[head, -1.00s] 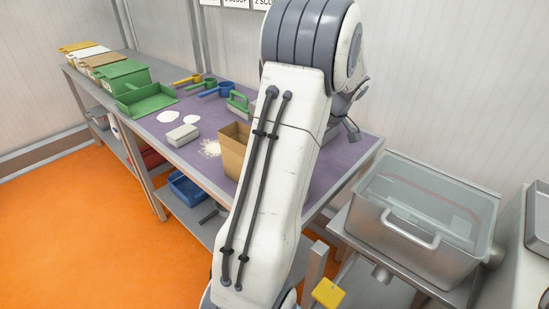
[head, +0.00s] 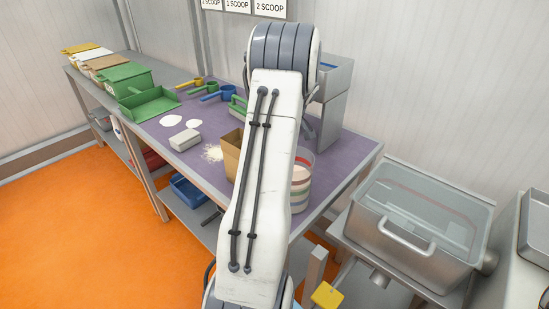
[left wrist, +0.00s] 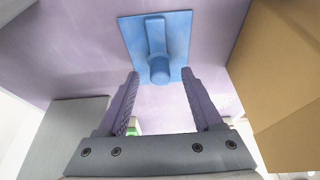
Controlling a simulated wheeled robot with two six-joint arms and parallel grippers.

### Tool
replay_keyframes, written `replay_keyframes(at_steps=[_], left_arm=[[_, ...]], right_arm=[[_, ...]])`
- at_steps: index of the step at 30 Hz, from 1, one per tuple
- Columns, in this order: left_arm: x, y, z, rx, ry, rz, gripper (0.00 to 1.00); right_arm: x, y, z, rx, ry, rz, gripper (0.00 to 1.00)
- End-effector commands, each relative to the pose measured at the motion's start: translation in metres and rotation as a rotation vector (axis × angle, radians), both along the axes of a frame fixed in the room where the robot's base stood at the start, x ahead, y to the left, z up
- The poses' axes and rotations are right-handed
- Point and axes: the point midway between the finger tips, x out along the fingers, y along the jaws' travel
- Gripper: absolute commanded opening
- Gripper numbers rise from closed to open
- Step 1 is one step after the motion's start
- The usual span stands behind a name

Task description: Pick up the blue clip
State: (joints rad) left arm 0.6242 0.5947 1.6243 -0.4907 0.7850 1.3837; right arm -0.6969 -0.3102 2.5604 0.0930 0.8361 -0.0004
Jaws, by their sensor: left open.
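The blue clip (left wrist: 156,40) lies on the purple tabletop in the left wrist view. It has a flat square plate with a raised bar and a round knob on it. My left gripper (left wrist: 160,72) is open, with its two fingertips pointing toward the clip, one on each side of the knob as seen here. No contact shows, and the height gap is hard to judge. In the head view one of my arms crosses the middle of the table; the clip and the gripper do not show there. My right gripper is not in view.
A brown open box (head: 232,154) stands close by; it also shows at the right of the left wrist view (left wrist: 280,75). A striped clear container (head: 301,180) and a grey metal stand (head: 333,100) are right of the arm. Scoops, a green dustpan (head: 150,105) and powder lie to the left.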

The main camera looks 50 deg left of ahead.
Motion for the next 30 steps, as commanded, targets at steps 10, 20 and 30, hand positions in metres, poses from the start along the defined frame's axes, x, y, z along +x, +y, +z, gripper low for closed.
replay_keyframes(at_steps=[10, 20, 30], left_arm=[[-0.0008, 0.0080, -0.0182, 0.001, -0.001, 0.001, 0.67], [-0.0008, 0.0076, -0.0180, 0.001, -0.001, 0.001, 0.00], [0.0006, 0.0007, -0.0114, 0.001, -0.002, -0.001, 0.00]], right_arm=[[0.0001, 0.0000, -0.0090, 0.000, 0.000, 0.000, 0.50], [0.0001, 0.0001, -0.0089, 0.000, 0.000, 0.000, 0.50], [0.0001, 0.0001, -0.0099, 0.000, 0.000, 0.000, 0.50]])
